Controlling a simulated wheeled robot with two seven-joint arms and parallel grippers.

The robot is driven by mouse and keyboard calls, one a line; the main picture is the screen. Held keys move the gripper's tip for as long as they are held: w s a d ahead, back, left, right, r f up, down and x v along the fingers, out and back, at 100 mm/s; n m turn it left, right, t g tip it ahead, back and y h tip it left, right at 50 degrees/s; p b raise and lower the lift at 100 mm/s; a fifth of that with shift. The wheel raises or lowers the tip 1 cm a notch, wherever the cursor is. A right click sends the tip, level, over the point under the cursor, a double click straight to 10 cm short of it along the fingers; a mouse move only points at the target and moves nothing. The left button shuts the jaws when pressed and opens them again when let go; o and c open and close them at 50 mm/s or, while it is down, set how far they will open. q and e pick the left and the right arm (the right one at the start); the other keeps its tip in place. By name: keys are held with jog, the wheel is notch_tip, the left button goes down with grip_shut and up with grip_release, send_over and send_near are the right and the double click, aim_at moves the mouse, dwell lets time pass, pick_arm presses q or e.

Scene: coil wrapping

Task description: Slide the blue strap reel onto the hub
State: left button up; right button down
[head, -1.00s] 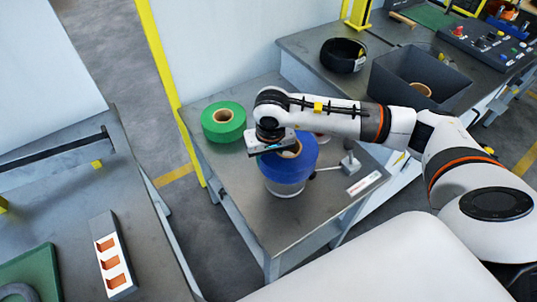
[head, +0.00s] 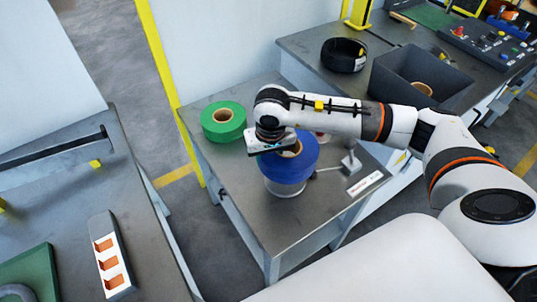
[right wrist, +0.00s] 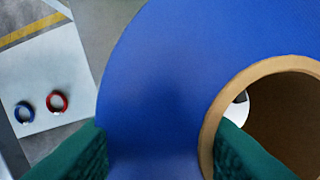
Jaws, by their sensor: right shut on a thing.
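The blue strap reel (head: 289,170) is a thick blue roll with a tan core, at the middle of the near metal table in the head view. A pale round base, seemingly the hub (head: 286,189), shows just under it. Whether the reel touches it or is seated, I cannot tell. My right gripper (head: 272,148) is over the reel's left side, shut on its wall. In the right wrist view the blue reel (right wrist: 165,70) fills the middle, with one green fingertip outside it and one inside the core. A pale part shows through the core. My left gripper is not in view.
A green reel (head: 223,121) lies at the table's back left. A small metal stand with an arm (head: 350,162) is right of the blue reel. A black coil (head: 344,54) and a dark bin (head: 418,80) are on the far bench. The table's front is clear.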

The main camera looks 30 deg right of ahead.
jog(key=shift+b, duration=0.6)
dwell(0.9)
jog(key=shift+f+b, duration=3.45)
jog(key=shift+b, duration=0.05)
jog(key=c, duration=0.8)
grip_release()
jog(key=shift+c, duration=0.2)
jog(key=shift+o, duration=0.2)
jog(key=shift+s+f, duration=0.1)
jog(key=shift+f, duration=0.05)
jog(key=r, duration=0.4)
jog(key=s+r, duration=0.1)
jog(key=r, duration=0.7)
jog(key=shift+s+a+r+b, duration=0.15)
jog(key=shift+s+a+b, duration=0.1)
jog(key=shift+b, duration=0.1)
